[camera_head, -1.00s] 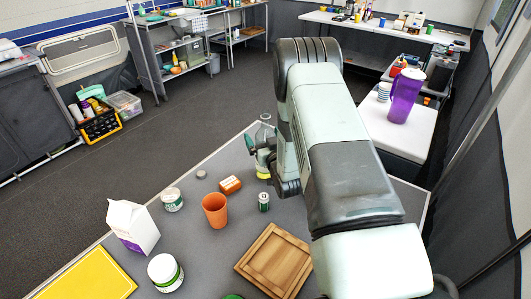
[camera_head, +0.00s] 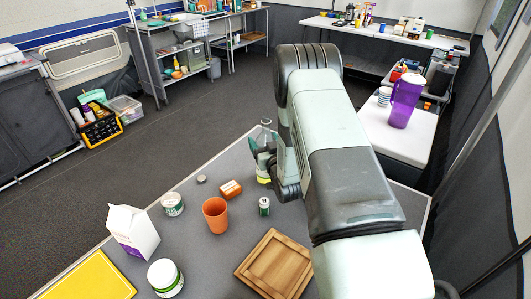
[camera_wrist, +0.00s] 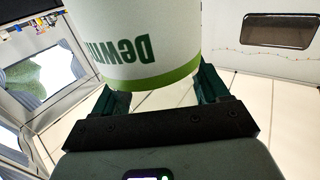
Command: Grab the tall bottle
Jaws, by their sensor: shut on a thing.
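The tall bottle (camera_head: 264,178) stands upright near the table's far edge, with a clear upper part and a yellow-green lower part. My gripper (camera_head: 264,153) is shut on it around its middle, and the fingers hide part of it. In the wrist view the bottle's white label (camera_wrist: 150,35), with dark green lettering upside down and a green band, fills the space between the two dark green fingertips (camera_wrist: 158,88). The bottle's base appears to rest on the table; a gap below it cannot be made out.
A small green-and-white can (camera_head: 264,206), an orange box (camera_head: 231,189) and an orange cup (camera_head: 215,214) stand close by on the grey table (camera_head: 205,260). A white can (camera_head: 172,204), a carton (camera_head: 133,230), a jar (camera_head: 165,277) and a wooden board (camera_head: 275,262) lie nearer.

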